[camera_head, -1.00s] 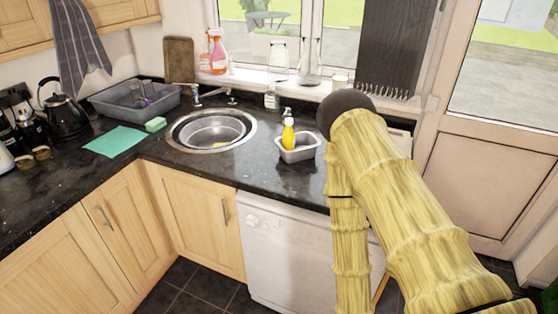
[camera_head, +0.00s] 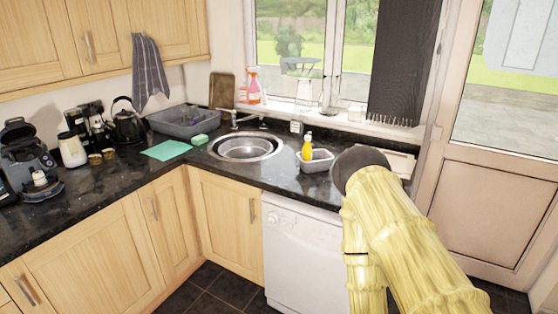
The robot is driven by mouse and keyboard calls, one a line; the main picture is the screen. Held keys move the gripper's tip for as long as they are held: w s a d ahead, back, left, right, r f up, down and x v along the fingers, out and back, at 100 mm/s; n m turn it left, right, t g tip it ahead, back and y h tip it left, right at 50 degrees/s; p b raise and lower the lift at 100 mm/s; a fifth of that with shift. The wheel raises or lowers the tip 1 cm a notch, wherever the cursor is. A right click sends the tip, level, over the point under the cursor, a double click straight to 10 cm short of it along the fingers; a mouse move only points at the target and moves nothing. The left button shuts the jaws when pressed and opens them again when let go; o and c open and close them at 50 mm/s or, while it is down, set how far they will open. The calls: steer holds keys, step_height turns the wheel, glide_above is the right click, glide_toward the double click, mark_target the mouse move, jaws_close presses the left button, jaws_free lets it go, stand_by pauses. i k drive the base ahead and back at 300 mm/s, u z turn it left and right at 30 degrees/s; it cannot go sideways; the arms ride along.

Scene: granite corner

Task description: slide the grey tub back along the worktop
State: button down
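A small light grey tub (camera_head: 318,162) sits on the dark worktop (camera_head: 285,178), right of the sink and close to the front edge. A yellow bottle (camera_head: 307,147) stands at its left side, seemingly inside it. A larger grey basin (camera_head: 205,129) with items in it sits in the back corner, left of the sink. My yellow arm rises from the lower right, its dark rounded joint just right of the small tub in the picture. My gripper is not in view, and I cannot tell whether it touches anything.
The round metal sink (camera_head: 246,147) lies left of the small tub. Spray bottles (camera_head: 249,87) stand on the windowsill behind. A white dishwasher (camera_head: 300,250) is below the worktop.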

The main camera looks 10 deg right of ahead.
mark_target(315, 162)
steer(key=u, duration=1.2)
steer(key=i, duration=2.95)
steer(key=z, duration=2.45)
